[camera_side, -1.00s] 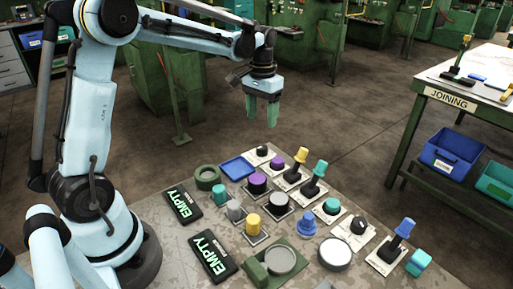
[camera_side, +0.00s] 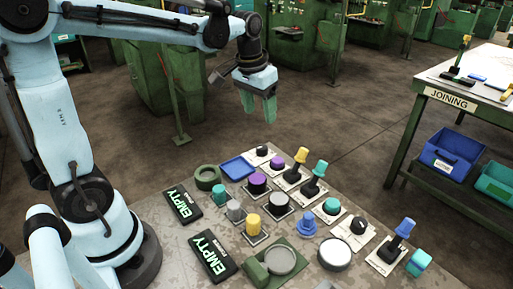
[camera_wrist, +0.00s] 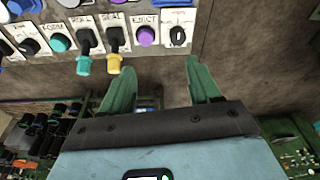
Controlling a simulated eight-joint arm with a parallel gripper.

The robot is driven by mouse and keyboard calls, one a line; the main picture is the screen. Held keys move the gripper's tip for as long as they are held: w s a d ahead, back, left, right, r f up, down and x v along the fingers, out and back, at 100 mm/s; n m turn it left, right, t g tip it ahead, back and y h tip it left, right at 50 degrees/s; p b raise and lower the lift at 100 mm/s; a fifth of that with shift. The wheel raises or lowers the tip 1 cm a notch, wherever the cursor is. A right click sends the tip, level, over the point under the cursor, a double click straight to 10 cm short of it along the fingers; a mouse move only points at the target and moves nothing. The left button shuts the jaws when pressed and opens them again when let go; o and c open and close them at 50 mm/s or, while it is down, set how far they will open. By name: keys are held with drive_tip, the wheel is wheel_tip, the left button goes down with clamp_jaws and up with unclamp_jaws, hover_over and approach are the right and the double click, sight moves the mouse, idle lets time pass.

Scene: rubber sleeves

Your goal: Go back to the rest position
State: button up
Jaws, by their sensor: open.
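My gripper (camera_side: 258,105) is up in the air behind the far edge of the work table, with green fingers pointing down. It is open and holds nothing. In the wrist view my gripper (camera_wrist: 160,80) shows its two fingers wide apart with nothing between them. On the table are a yellow sleeve (camera_side: 301,155) and a teal sleeve (camera_side: 320,168) upright on dark levers, and a blue sleeve (camera_side: 405,228) upright at the right. The wrist view shows the teal sleeve (camera_wrist: 84,65) and yellow sleeve (camera_wrist: 113,63) beyond the fingers, apart from them.
The work table (camera_side: 150,211) also bears two signs reading EMPTY (camera_side: 213,256), a blue tray (camera_side: 238,168), a green ring (camera_side: 207,176) and several coloured knobs. A JOINING table (camera_side: 450,98) stands at right, with bins below. Green machines stand behind; the air around my gripper looks clear.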

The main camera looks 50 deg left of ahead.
drive_tip(key=s+d+f+m+t, duration=0.1)
drive_tip(key=s+d+t, duration=0.4)
drive_tip(key=s, duration=0.5)
drive_tip(key=shift+s+d+f+m, duration=0.2)
drive_tip(key=shift+d+f+m, duration=0.2)
drive_tip(key=shift+d+f, duration=0.35)
